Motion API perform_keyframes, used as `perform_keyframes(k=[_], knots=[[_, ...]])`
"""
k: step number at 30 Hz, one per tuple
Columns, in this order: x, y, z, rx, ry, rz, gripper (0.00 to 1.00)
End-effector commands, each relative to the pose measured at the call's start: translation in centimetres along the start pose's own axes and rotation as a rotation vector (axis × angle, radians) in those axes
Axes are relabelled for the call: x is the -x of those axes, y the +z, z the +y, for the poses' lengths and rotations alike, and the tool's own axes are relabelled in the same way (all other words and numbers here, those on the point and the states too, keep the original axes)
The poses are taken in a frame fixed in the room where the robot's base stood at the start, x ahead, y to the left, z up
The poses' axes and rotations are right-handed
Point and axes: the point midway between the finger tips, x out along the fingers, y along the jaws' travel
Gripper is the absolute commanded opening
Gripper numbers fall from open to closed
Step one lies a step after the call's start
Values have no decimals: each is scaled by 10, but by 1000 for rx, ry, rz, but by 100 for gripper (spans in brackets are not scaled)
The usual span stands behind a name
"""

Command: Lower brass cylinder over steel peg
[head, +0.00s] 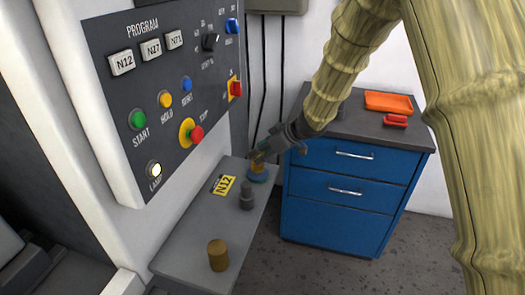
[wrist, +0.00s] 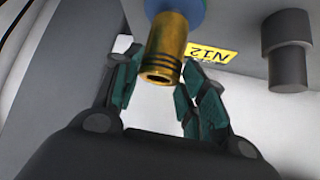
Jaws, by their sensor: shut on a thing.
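A brass cylinder (head: 258,169) with dark grooves stands at the far end of the grey shelf, at a round blue-green base (head: 259,179). In the wrist view the cylinder (wrist: 170,42) shows a dark hole in its near end, with the base (wrist: 190,8) behind it. My gripper (head: 262,156) is shut on the cylinder, its teal fingers (wrist: 163,68) on either side. I cannot tell whether the cylinder touches the base. A grey steel peg (head: 247,195) stands upright just in front; it also shows in the wrist view (wrist: 287,52), apart from the cylinder.
A brown cylinder (head: 218,255) stands at the shelf's near end. A yellow N12 label (head: 223,185) lies left of the peg. The control panel (head: 160,80) rises on the left. A blue drawer cabinet (head: 345,185) with an orange tray (head: 389,102) is right of the shelf (head: 190,235).

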Motion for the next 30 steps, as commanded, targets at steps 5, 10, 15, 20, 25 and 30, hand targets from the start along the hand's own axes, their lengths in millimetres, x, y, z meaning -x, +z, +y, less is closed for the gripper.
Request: perform_keyframes(k=[5,10,15,20,25,30], knots=[[-1,0,0,0,1,2,0],[-3,2,0,0,1,2,0],[-4,4,0,0,1,2,0],[-6,5,0,1,0,2,0],[-8,7,0,1,0,1,0],[-9,9,0,0,0,1,0]])
